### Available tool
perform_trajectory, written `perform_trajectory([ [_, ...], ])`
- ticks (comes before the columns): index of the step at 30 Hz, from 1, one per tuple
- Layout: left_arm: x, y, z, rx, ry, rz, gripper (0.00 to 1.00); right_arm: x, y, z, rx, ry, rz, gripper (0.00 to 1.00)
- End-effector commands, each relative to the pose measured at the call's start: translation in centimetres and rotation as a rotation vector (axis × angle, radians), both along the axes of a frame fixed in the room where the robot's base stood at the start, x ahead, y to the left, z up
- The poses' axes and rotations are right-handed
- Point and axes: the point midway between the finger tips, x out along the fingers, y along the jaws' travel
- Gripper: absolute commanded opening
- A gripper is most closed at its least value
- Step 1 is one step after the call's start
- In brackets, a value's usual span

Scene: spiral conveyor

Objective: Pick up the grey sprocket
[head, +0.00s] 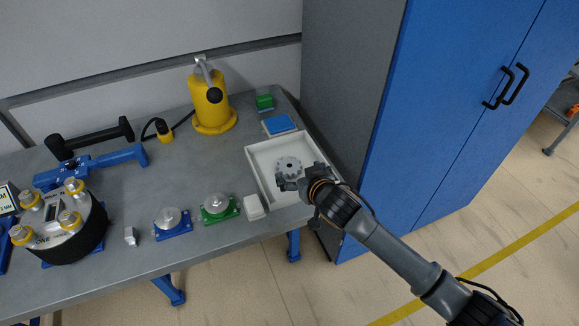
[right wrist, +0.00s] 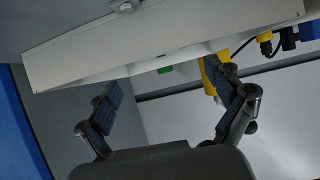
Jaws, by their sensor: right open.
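The grey sprocket (head: 288,166) lies flat in the white tray (head: 257,165) at the right end of the grey table. It is a toothed disc with a small hole in its middle. My right gripper (head: 301,177) is open and empty at the front right of the sprocket, over the tray in the head view. In the right wrist view my two fingers (right wrist: 168,82) are spread apart with nothing between them. The tray's wall (right wrist: 110,62) crosses above them there. A small grey part at that view's top edge is cut off. My left gripper is not in view.
A tall blue and grey cabinet (head: 352,90) stands close beside the tray. A blue box (head: 279,124) and a green block (head: 264,102) sit behind it. A white block (head: 254,207), green fixture (head: 218,208) and yellow machine (head: 211,103) are to the left.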

Motion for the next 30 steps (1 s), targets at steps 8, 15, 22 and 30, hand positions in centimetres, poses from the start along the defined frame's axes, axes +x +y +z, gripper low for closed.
perform_trajectory([
  [8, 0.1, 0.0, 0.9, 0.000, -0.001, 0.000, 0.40, 2.5, 1.3, -2.0, -0.002, 0.000, 0.000, 0.92],
  [15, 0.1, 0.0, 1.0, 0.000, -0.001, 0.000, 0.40, 3.5, 1.7, -2.7, -0.001, 0.000, 0.002, 0.92],
  [22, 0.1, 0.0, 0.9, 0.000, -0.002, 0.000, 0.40, 3.5, 1.7, -2.7, -0.001, 0.000, 0.000, 0.84],
  [30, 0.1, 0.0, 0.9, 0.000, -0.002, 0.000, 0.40, 3.4, 1.7, -2.8, -0.001, 0.000, 0.000, 0.29],
])
